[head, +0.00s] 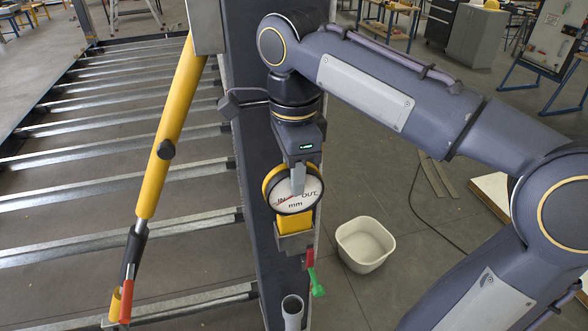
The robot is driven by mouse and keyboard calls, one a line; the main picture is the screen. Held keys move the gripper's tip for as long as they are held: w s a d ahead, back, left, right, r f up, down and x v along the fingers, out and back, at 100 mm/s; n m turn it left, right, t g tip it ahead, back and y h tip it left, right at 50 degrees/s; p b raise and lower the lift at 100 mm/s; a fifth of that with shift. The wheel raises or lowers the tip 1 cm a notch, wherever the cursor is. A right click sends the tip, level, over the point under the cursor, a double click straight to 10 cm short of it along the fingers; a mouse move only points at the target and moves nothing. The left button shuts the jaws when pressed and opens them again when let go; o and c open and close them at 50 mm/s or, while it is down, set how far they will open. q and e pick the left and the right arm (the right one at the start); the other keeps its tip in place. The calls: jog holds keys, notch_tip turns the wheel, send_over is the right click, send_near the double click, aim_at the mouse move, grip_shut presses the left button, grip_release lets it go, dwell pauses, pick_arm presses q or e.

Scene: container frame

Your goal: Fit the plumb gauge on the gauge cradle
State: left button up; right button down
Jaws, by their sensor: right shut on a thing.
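The plumb gauge (293,190) is a round white dial with a dark rim and yellow casing, marked IN, OUT and mm. My right gripper (298,178) points down from above and is shut on it, one finger lying across the dial's upper face. A yellow block (294,222) shows directly under the dial. The gauge cradle (295,243) appears to be the grey metal bracket on the dark upright post. The yellow block's lower end meets or sits in this bracket; how deep it sits is hidden. My left gripper is not in view.
Below the cradle hang a red and a green handle (316,283) and a grey tube (292,308). A white bin (365,244) stands on the floor to the right. A yellow pole (172,125) slants at the left before the frame's metal crossbars (120,171).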

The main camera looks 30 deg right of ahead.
jog(key=shift+f, duration=0.25)
jog(key=shift+f+b, duration=0.65)
jog(key=shift+f, duration=0.3)
jog(key=c, duration=1)
grip_release()
jog(key=shift+c, duration=0.2)
notch_tip(320, 180, up, 8)
jog(key=shift+f+p, duration=0.1)
jog(key=shift+p, duration=0.25)
